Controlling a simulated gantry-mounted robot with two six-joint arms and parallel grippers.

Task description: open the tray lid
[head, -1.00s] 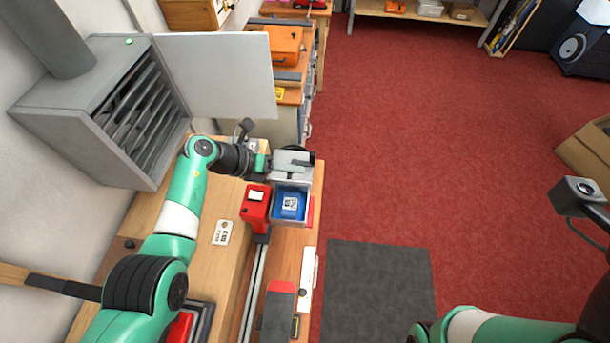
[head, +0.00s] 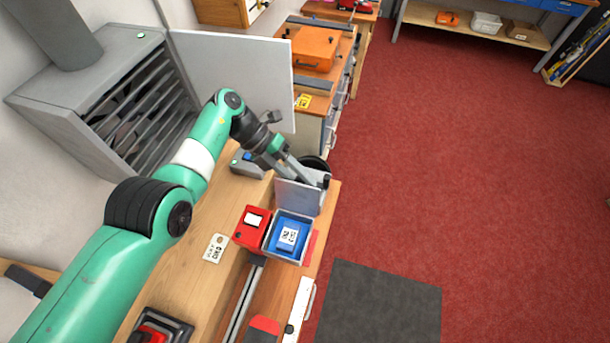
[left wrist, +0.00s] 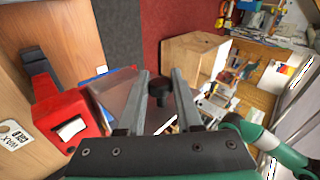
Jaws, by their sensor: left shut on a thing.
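The tray (head: 268,248) is a small pale open box on the bench, holding a blue packet with a white label (head: 287,236). Its grey lid (head: 298,197) stands raised, close to upright, at the tray's far edge. My left gripper (head: 318,181) is at the lid's far side, shut on the lid's black knob. In the left wrist view, the dark knob (left wrist: 158,91) lies between the fingers of my left gripper (left wrist: 160,88), and the lid (left wrist: 118,98) shows as a translucent greyish panel beside the left finger. My right gripper is out of view.
A red device (head: 251,226) stands directly left of the tray. A white label card (head: 216,248) lies on the wooden bench. A grey louvred cabinet (head: 105,95) with an open pale door (head: 235,75) is behind. Red floor lies open to the right.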

